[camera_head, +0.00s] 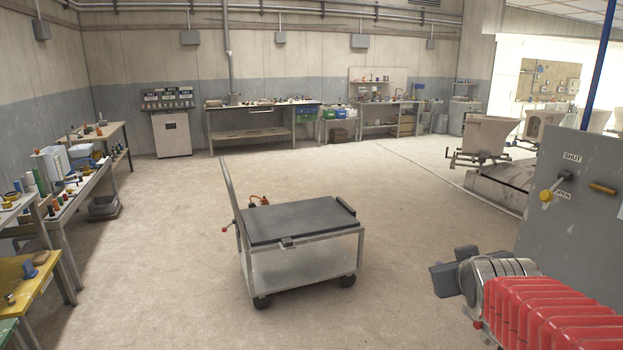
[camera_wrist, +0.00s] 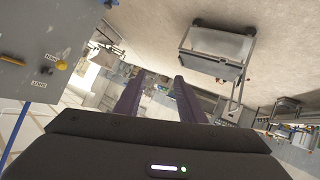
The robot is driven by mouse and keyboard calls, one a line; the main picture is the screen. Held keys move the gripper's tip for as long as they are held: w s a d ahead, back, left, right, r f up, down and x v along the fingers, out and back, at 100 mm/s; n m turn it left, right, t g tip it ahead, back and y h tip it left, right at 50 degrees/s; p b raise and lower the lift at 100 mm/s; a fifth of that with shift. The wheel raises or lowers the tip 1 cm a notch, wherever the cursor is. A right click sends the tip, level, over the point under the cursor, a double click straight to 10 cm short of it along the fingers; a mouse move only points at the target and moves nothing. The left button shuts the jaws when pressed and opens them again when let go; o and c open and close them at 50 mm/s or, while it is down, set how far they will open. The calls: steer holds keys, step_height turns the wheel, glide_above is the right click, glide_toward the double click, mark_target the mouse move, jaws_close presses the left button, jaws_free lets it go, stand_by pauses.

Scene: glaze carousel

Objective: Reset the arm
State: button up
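My arm (camera_head: 540,315) shows at the lower right of the head view, with a red ribbed cover, a silver joint and a dark grey block at its visible end. Whether its fingers show there I cannot tell. In the wrist view my gripper (camera_wrist: 158,78) has its two dark purple fingers apart with a clear gap. Nothing is between them. The wrist view is turned upside down, with the room's floor at the top.
Workbenches line the left and back walls. Floor around the trolley is clear.

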steer(key=s+a+f+g+y, duration=0.1)
steer(key=s+a+f+g, duration=0.1)
steer(key=s, duration=0.5)
steer(key=s+a+f+g+y, duration=0.1)
steer(key=s+a+f+g, duration=0.1)
steer(key=s+a+f, duration=0.2)
steer(key=s+a+f+m+g+y, duration=0.1)
steer(key=s+a+f+g, duration=0.1)
steer(key=s+a, duration=0.5)
steer(key=s+f, duration=0.1)
steer(key=s, duration=0.3)
steer(key=shift+s, duration=0.4)
steer(key=shift+a, duration=0.1)
steer(key=shift+c, duration=0.6)
